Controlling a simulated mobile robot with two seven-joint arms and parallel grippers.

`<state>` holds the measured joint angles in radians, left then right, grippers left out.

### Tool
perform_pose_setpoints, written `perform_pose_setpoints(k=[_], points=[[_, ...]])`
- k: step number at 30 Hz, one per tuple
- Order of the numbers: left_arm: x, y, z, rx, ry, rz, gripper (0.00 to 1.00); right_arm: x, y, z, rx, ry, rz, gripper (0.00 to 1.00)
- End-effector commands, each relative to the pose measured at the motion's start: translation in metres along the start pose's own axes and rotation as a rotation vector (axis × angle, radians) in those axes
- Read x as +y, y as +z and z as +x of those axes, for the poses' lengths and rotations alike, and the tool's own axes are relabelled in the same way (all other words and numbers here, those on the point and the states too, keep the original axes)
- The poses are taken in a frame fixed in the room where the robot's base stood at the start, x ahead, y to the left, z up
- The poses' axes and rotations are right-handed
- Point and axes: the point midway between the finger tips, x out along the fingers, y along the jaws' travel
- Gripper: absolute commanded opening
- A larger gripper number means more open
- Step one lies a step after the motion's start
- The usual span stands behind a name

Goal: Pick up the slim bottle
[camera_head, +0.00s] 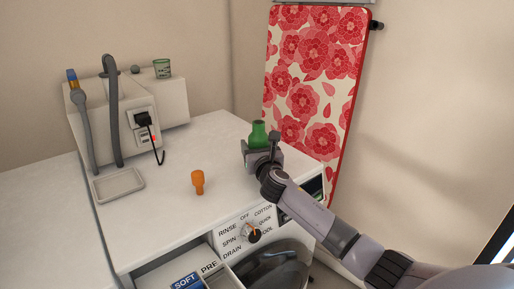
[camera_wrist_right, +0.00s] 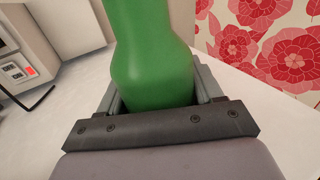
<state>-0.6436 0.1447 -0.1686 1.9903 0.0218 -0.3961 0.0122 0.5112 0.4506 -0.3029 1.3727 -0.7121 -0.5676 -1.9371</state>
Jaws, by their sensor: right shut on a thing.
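A green slim bottle (camera_head: 258,134) is at the right end of the white washing machine top, close to the flowered board. My right gripper (camera_head: 262,155) is around its lower part. In the right wrist view the bottle (camera_wrist_right: 152,65) stands between the two jaws of the right gripper (camera_wrist_right: 158,95), which are shut on its sides. The bottle looks upright. Its base is hidden behind the gripper, so I cannot tell if it touches the top. My left gripper is not in view.
An orange bottle-like object (camera_head: 198,181) stands on the white top (camera_head: 165,200), left of my right gripper. The flowered board (camera_head: 315,80) stands behind.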

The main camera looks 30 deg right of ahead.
Motion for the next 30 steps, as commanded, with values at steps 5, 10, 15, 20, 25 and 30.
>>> perform_pose_setpoints(k=[5, 10, 15, 20, 25, 30], points=[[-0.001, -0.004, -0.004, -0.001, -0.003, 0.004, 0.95, -0.001, 0.017, 0.0, -0.004, 0.0, -0.002, 0.31], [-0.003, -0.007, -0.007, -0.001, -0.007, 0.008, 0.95, 0.0, 0.037, 0.0, -0.005, 0.001, -0.001, 0.31], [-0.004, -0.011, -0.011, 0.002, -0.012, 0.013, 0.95, 0.0, 0.06, 0.0, -0.005, 0.001, -0.001, 0.31], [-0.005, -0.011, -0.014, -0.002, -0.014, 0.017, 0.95, 0.0, 0.083, 0.0, -0.005, 0.001, -0.001, 0.31], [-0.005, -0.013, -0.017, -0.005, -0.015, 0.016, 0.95, 0.0, 0.106, 0.0, -0.005, 0.0, -0.001, 0.31], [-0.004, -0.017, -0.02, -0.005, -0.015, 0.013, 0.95, 0.0, 0.129, 0.0, -0.006, 0.0, -0.002, 0.31]])
